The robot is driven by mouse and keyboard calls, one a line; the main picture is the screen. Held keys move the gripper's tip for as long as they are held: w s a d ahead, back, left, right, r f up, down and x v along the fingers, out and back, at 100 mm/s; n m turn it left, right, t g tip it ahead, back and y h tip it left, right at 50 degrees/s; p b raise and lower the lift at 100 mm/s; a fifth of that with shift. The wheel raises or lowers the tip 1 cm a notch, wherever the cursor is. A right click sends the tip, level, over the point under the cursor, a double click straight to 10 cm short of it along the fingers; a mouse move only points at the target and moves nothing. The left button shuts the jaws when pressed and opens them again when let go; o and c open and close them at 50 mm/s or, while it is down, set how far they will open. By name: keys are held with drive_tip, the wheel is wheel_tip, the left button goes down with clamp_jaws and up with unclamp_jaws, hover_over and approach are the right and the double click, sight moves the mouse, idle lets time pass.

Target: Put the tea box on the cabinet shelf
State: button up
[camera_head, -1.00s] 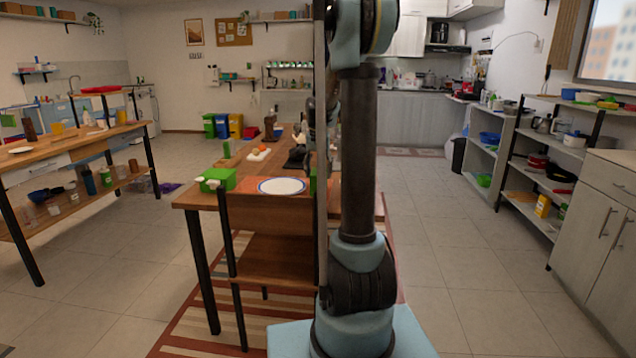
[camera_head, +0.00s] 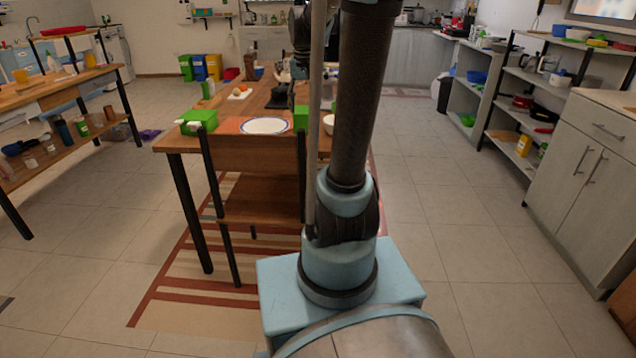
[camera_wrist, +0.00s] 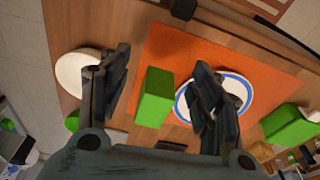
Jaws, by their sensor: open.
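A plain green box (camera_wrist: 155,97), which looks like the tea box, stands on the wooden table (camera_wrist: 62,25) by an orange mat (camera_wrist: 190,50). It also shows in the head view (camera_head: 300,117), partly behind my arm. In the wrist view my gripper (camera_wrist: 160,72) is open, with its dark fingers apart on either side of the box. I cannot tell whether they touch it. The head view does not show the fingertips clearly. On the right, an open shelf unit (camera_head: 497,118) stands beside a grey cabinet (camera_head: 575,160); which one is the cabinet shelf is unclear.
A blue-rimmed plate (camera_head: 264,125) lies on the mat beside the box, close to one finger. Another green box (camera_head: 203,119) stands at the table's left corner. A white bowl (camera_wrist: 75,72) is near the other finger. Open floor lies right.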

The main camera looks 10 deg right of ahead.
drive_tip(key=s+f, duration=0.2)
drive_tip(key=s, duration=0.6)
drive_tip(key=s+a+f+n, duration=0.1)
drive_tip(key=s+f, duration=0.2)
drive_tip(key=s, duration=0.5)
drive_tip(key=shift+f+n, duration=0.15)
drive_tip(key=shift+n, duration=0.75)
drive_tip(key=s+f, duration=0.6)
drive_tip(key=s, duration=0.1)
drive_tip(key=s+a+f, duration=0.1)
drive_tip(key=s+f, duration=0.2)
drive_tip(key=s, duration=0.1)
drive_tip(key=shift+s+f, duration=0.15)
drive_tip(key=shift+s, duration=0.05)
drive_tip(key=shift+c, duration=0.3)
drive_tip(key=shift+s+f, duration=0.15)
drive_tip(key=c, duration=0.4)
drive_tip(key=shift+c, duration=0.7)
